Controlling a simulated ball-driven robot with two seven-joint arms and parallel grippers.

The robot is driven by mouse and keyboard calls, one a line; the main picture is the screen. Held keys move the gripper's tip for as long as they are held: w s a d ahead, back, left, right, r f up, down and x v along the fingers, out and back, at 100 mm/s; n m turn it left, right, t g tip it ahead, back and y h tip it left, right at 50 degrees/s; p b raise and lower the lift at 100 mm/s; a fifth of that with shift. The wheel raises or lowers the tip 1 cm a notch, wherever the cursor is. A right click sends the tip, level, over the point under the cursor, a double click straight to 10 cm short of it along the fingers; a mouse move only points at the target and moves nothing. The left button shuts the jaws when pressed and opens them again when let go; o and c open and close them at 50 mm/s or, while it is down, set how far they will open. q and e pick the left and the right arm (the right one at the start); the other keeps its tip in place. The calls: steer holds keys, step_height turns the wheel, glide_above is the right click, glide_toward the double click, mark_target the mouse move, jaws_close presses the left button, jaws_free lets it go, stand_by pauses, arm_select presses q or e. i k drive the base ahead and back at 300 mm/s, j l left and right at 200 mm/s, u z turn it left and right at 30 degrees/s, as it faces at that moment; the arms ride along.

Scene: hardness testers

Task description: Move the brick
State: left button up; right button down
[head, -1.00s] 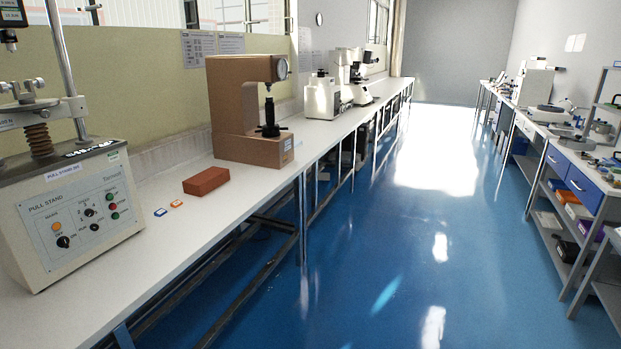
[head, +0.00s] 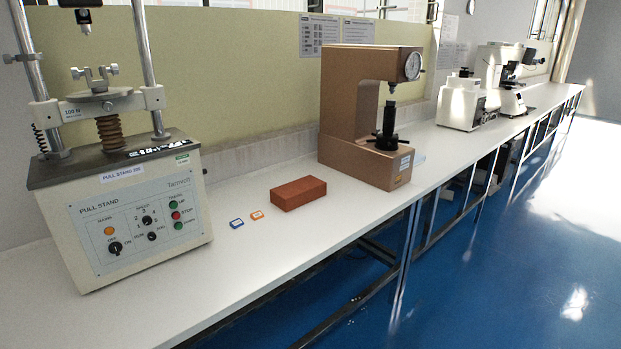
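A reddish-brown brick (head: 298,193) lies flat on the long white bench (head: 262,268) in the head view. It is between the pull stand (head: 140,215) on the left and a brown hardness tester (head: 366,120) on the right, apart from both. Neither of my grippers shows in the view.
A blue-edged tag (head: 236,224) and an orange-edged tag (head: 257,215) lie just left of the brick. Pale instruments (head: 462,101) stand farther along the bench. The bench's front strip is clear. Open blue floor (head: 500,260) lies to the right.

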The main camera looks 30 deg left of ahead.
mark_target(289, 197)
steer(key=i+l+u, duration=0.1)
steer(key=i+u, duration=0.35)
steer(key=i+l+u, duration=0.15)
steer(key=u, duration=0.25)
steer(key=i+l+u, duration=0.45)
steer(key=k+j, duration=0.1)
